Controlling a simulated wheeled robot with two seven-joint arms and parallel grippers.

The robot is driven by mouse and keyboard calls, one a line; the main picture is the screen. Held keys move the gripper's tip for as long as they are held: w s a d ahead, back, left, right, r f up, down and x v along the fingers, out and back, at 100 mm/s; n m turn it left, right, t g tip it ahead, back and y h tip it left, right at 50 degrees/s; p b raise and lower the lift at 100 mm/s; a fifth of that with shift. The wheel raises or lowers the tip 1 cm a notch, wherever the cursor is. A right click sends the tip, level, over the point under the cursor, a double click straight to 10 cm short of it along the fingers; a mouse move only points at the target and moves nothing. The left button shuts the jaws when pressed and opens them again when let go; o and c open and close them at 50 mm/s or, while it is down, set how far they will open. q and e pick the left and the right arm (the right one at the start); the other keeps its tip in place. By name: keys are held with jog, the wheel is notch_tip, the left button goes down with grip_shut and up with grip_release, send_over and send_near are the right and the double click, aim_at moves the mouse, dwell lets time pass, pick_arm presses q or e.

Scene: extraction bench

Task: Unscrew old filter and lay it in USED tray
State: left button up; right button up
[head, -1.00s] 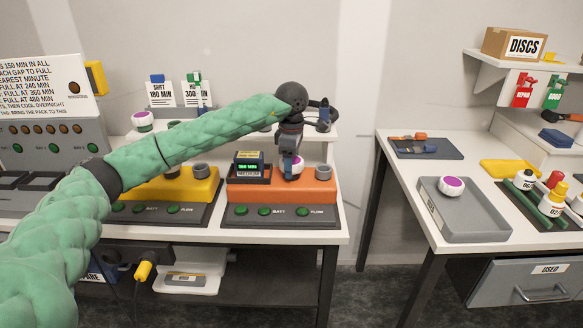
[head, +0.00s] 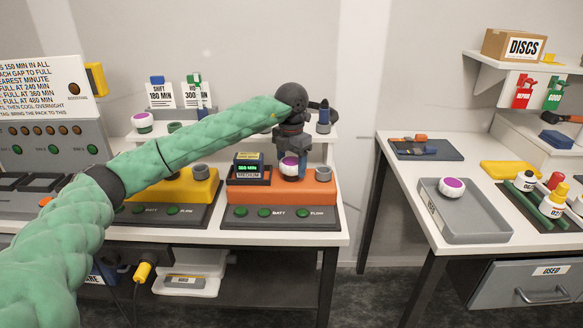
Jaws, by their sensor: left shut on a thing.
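A white filter with a purple top (head: 289,166) is at the right end of the orange unit (head: 270,190), on the left bench. My right gripper is not in view.
A yellow unit (head: 185,185) with a grey cap stands left of the orange one. A gap separates the benches. A drawer (head: 515,285) labelled USED hangs under the right bench. Bottles in a green-barred rack (head: 550,212) stand right of the tray.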

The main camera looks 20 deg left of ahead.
pick_arm(q)
jog(key=n, duration=0.3)
jog(key=o, duration=1.1)
